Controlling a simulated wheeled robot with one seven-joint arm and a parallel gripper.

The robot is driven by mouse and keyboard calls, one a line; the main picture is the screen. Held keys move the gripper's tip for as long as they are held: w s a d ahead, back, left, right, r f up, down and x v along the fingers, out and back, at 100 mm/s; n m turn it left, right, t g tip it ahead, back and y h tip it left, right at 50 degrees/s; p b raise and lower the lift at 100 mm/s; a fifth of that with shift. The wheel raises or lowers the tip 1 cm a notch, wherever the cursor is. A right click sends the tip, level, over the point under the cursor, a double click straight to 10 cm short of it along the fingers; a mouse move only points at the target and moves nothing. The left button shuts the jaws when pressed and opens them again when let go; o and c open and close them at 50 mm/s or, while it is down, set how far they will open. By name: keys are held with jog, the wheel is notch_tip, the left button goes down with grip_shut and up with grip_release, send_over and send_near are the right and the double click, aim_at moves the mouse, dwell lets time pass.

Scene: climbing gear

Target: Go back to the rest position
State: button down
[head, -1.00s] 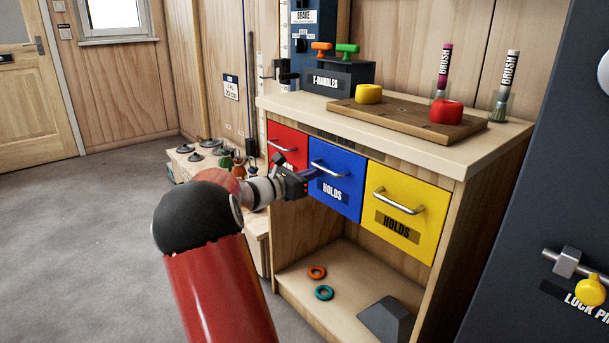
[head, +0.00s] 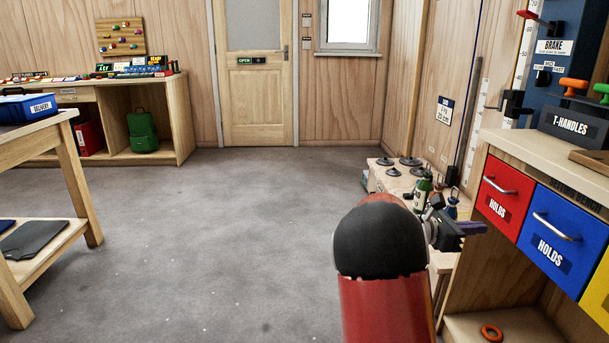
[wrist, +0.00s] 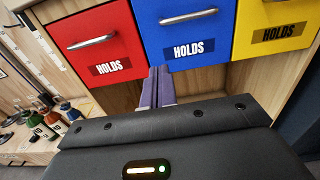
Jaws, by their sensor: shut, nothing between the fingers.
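My gripper (head: 470,230) is in front of the workbench in the head view, apart from the drawer fronts. In the wrist view its two purple-grey fingers (wrist: 158,88) lie together with nothing between them, pointing at the cabinet just below the drawers. The red drawer (head: 503,196) and the blue drawer (head: 552,232) are both closed. In the wrist view the yellow drawer (wrist: 275,28) shows at the right, also closed. My red arm rises at the lower middle of the head view and hides part of the low bench behind it.
A low bench (head: 385,178) with dark discs and several bottles stands beyond my arm. A wooden table (head: 70,165) is at the left, and a desk (head: 185,120) with a green backpack (head: 142,130) is behind it. The grey floor (head: 230,230) between them is clear.

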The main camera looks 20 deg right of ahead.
jog(key=s+a+m+t+y, duration=0.3)
jog(key=s+a+m+y, duration=0.2)
jog(key=a, duration=0.8)
jog(key=s+a+f+m+t+y+p, duration=0.1)
jog(key=s+a+m+t+y, duration=0.2)
jog(key=a, duration=1)
jog(key=s+a+f+m+t+y+p, duration=0.1)
jog(key=s+a+m+t+y, duration=0.2)
jog(key=s+a+m+y, duration=0.4)
jog(key=s+a+y, duration=0.2)
jog(key=s+a, duration=0.3)
jog(key=a, duration=0.1)
jog(key=shift+s+t+y, duration=0.2)
jog(key=shift+t+y, duration=0.2)
jog(key=shift+w, duration=0.1)
